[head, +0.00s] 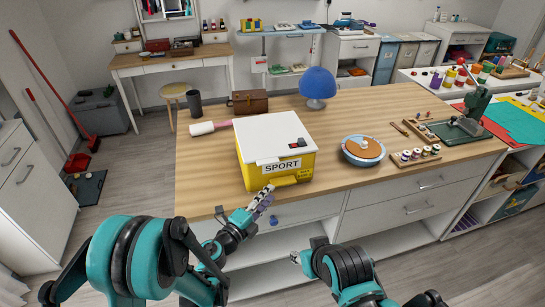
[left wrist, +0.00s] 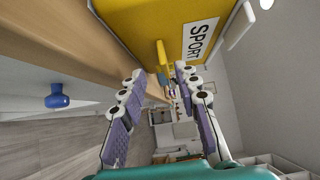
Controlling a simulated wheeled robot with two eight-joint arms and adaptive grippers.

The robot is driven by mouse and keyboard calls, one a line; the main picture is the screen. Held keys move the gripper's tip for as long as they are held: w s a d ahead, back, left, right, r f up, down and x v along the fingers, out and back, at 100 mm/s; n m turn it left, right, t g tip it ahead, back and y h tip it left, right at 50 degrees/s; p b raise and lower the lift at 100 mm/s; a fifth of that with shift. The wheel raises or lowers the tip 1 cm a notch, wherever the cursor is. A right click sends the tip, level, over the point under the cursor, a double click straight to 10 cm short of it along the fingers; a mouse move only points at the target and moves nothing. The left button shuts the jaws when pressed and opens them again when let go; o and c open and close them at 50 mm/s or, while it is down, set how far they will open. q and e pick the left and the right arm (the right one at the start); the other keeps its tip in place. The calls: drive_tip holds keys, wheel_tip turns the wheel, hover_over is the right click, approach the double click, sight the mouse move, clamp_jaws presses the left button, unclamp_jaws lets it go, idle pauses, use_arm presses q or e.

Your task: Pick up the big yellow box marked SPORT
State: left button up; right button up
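The big yellow box marked SPORT (head: 262,170), with a white lid, stands on the wooden counter near its front edge. A yellow handle (head: 284,181) juts from its front, below the label. My left gripper (head: 264,196) is at the box's front, close to the handle's left end. In the left wrist view its two purple-padded fingers (left wrist: 160,75) are spread apart. The handle (left wrist: 162,54) shows just beyond and between the fingertips; I cannot tell whether they touch it. My right gripper (head: 300,259) is low in front of the counter, away from the box; its fingers are unclear.
A blue lamp (head: 318,86), brown case (head: 249,102) and white-headed mallet (head: 207,127) stand or lie behind and left of the box. A round blue-rimmed bowl (head: 363,150) and a rack of small jars (head: 416,155) are to its right.

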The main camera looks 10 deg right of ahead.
sight(275, 184)
use_arm(q)
drive_tip(key=x, duration=0.5)
drive_tip(key=shift+w+a+r, duration=0.1)
drive_tip(key=shift+w+r, duration=0.05)
drive_tip(key=shift+r, duration=0.05)
clamp_jaws()
